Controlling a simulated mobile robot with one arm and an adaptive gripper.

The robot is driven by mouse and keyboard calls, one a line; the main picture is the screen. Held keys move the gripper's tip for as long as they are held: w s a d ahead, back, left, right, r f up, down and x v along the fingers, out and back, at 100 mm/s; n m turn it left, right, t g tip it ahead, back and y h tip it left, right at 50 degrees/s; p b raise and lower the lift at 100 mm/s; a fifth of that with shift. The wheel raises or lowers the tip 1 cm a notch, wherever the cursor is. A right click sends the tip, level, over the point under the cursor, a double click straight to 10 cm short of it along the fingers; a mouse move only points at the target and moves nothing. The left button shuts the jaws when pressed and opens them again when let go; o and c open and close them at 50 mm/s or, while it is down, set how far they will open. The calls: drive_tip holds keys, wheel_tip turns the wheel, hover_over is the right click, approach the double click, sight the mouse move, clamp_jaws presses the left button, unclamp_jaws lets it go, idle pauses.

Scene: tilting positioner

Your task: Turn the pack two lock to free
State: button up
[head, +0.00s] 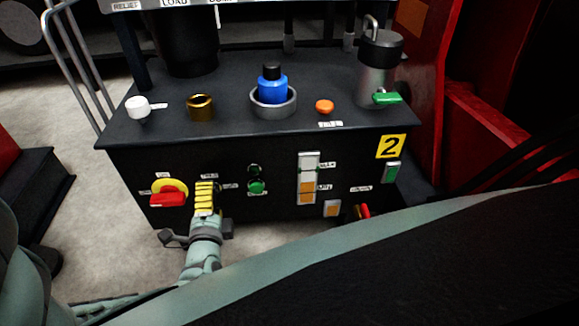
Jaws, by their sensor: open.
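The black cabinet marked 2 (130,170) stands in front of me, with controls on its front face. A red handle on a yellow round plate (168,191) is at the front's left; the handle lies about level. I cannot read its small labels, so I cannot tell whether it is the pack two lock. My gripper (205,212) is open at the front face, just right of and a little below the red handle, apparently apart from it. A yellow ribbed piece (205,192) shows at its end. The fingertips and whatever is directly ahead of them are hard to make out.
Green buttons (257,187), a white-and-orange switch column (307,178) and a red-yellow part (362,212) sit further right. On top are a white lever (140,106), a brass ring (201,107), a blue bottle (272,92) and a metal canister (377,75). Rails stand left.

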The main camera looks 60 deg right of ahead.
drive_tip(key=v, duration=0.7)
drive_tip(key=shift+s, duration=0.1)
idle(0.5)
